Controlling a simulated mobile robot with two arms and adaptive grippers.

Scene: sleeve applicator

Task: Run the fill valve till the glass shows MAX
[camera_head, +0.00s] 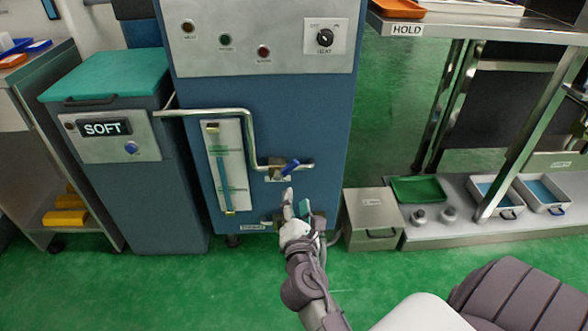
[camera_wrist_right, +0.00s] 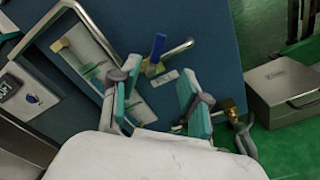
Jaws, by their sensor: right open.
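The sight glass (camera_head: 225,180) is an upright strip on the front of the blue machine, with a blue column inside and green markings that I cannot read. The fill valve's blue lever (camera_head: 290,167) sits right of the glass at the end of a bent metal pipe (camera_head: 250,140); it also shows in the right wrist view (camera_wrist_right: 157,52). My right gripper (camera_head: 297,203) is just below the valve, open and empty. In the wrist view its teal-padded fingers (camera_wrist_right: 158,80) are spread, with the lever beyond and between them, apart from both. My left gripper is not in view.
A brass fitting (camera_wrist_right: 228,106) sits low on the machine, beside my right finger in the wrist view. The SOFT cabinet (camera_head: 150,200) stands left. A grey box (camera_head: 373,218) stands right on the floor, near a shelf with a green tray (camera_head: 415,188). Open green floor lies in front.

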